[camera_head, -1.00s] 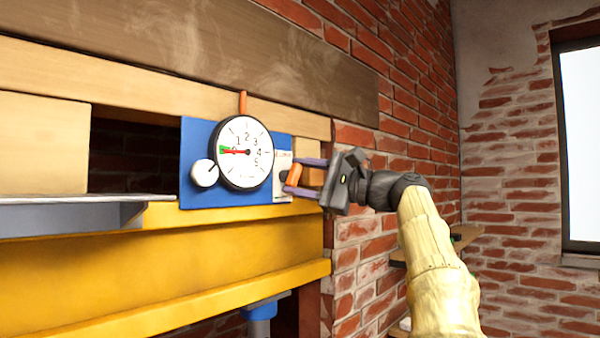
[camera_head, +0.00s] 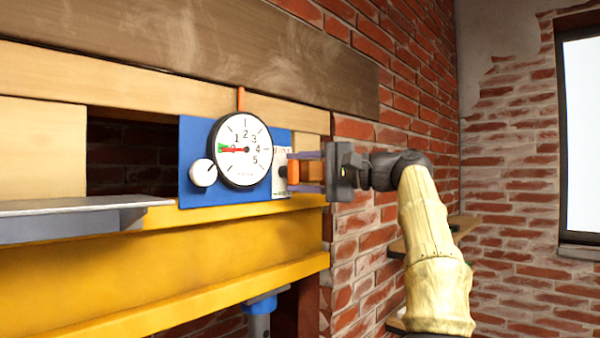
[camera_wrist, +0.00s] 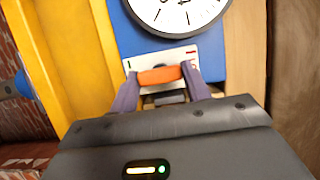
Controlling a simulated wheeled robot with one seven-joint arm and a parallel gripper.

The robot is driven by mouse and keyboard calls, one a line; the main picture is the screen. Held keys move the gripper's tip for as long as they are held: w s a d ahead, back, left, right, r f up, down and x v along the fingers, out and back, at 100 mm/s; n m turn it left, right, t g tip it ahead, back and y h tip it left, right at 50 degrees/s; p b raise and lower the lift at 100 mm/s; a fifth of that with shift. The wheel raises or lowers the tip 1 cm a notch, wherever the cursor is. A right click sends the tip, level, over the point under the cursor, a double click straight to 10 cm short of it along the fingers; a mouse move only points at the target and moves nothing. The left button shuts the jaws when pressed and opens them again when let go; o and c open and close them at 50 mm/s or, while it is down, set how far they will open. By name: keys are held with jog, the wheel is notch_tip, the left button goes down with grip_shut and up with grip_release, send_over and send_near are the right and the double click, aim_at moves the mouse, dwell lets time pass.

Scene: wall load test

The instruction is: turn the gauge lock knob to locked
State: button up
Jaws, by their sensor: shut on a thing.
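The orange lock knob (camera_head: 293,171) sits on a white label plate (camera_head: 281,187) at the right of the blue gauge panel (camera_head: 200,133). My gripper (camera_head: 299,171) is shut on the knob, with one purple finger on each side of it. In the head view the knob stands upright. The wrist view also shows the knob (camera_wrist: 160,76) between the fingertips; the plate's print is too small to read. The round white gauge (camera_head: 243,165) is left of the knob, its red needle pointing left near 0 beside a green mark.
A white round dial (camera_head: 203,173) is at the gauge's lower left. A yellow beam (camera_head: 170,265) runs below the panel, and a grey shelf (camera_head: 70,207) juts out at left. A brick wall (camera_head: 350,220) lies close behind my gripper at right.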

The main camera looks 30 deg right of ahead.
jog(key=shift+f, duration=0.1)
jog(key=o, duration=0.7)
jog(key=v, duration=1.2)
jog(key=shift+w, duration=0.15)
